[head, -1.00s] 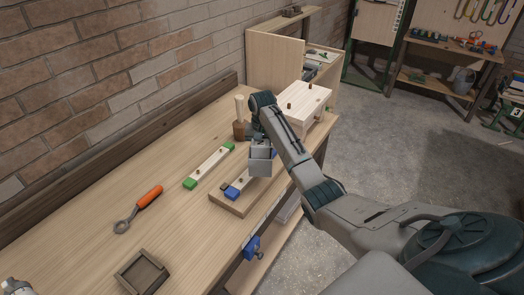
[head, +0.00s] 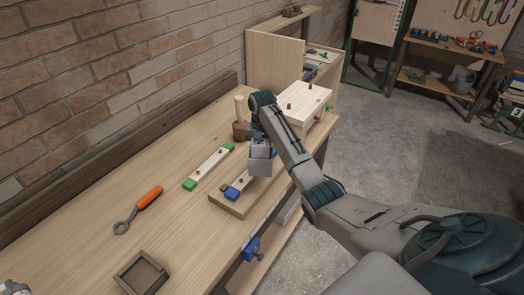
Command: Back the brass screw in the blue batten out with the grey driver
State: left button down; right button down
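The blue batten (head: 242,181) is a pale strip with blue ends, lying on a wooden board (head: 232,207) near the bench's front edge. My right gripper (head: 260,168) points down over the batten's far part and hides much of it. Its fingertips and anything between them cannot be made out. I cannot pick out the brass screw or the grey driver; the gripper may hide them. A small dark piece sits at the batten's near end. Only a bit of my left arm shows in the bottom left corner.
A green-ended batten (head: 209,167) lies to the left. An orange-handled tool (head: 148,198) and a small wooden tray (head: 142,273) are nearer. A mallet (head: 239,128) and a wooden block (head: 303,101) stand beyond the gripper. A blue clamp (head: 252,248) is at the bench's front. The bench's left middle is clear.

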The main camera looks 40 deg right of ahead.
jog(key=shift+f, duration=0.15)
dwell(0.8)
jog(key=shift+w+r, duration=0.1)
jog(key=shift+r, duration=1.4)
jog(key=shift+d+r, duration=0.15)
jog(key=d+r, duration=0.3)
jog(key=d, duration=0.3)
jog(key=shift+d+r, duration=0.4)
